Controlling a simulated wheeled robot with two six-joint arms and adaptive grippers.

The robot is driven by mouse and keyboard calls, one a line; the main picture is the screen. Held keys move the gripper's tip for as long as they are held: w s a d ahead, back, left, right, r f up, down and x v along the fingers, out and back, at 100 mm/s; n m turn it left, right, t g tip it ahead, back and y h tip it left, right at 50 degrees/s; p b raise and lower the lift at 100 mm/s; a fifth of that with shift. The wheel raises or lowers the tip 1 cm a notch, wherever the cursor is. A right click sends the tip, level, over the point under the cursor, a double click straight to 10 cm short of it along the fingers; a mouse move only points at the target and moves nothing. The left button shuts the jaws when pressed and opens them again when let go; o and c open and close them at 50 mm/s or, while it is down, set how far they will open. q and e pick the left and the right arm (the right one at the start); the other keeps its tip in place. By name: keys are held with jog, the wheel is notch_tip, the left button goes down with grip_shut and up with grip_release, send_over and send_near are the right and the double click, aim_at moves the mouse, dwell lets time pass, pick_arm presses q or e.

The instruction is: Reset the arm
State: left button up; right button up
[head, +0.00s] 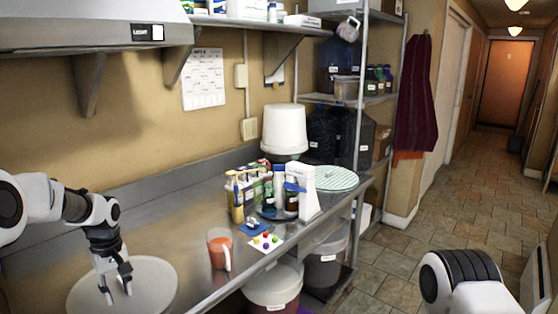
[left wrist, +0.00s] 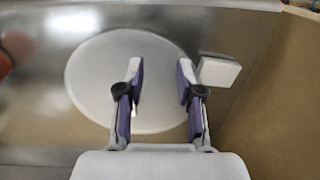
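My left gripper (head: 118,284) hangs over a round white board (head: 150,285) at the near left of the steel counter. In the left wrist view its two fingers (left wrist: 160,88) are apart with nothing between them, and the white board (left wrist: 90,80) lies below. My right arm (head: 465,280) shows only in part at the lower right of the head view, and its gripper is out of the picture.
A jug of orange liquid (head: 219,250) stands right of the board. Several bottles and cartons (head: 275,192), a white bucket (head: 284,130) and a green round lid (head: 335,178) stand farther back. A shelf (head: 260,23) overhangs the counter. Tiled floor (head: 410,250) is clear.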

pick_arm(q)
jog(key=s+f, duration=0.1)
jog(key=f, duration=0.1)
jog(key=s+d+f+g, duration=0.1)
jog(key=f, duration=0.2)
jog(key=s+f+g, duration=0.1)
jog(key=f, duration=0.1)
jog(key=shift+s+d+f+m, duration=0.3)
jog(key=shift+d, duration=0.1)
jog(key=s+d+f+m+g, duration=0.15)
jog(key=s+d+f, duration=0.25)
jog(key=s+f, duration=0.5)
jog(key=s+d+f+m+g, duration=0.15)
jog(key=s+d+f, duration=0.25)
jog(key=s+f, duration=0.5)
jog(key=s+d+f+m+t, duration=0.1)
jog(key=s+d+m+t, duration=0.25)
jog(key=s, duration=1.45)
jog(key=w+m+t, duration=0.2)
jog(key=w, duration=0.1)
jog(key=shift+w+f+b, duration=0.1)
jog(key=shift+w+b, duration=0.25)
jog(key=shift+b, duration=0.05)
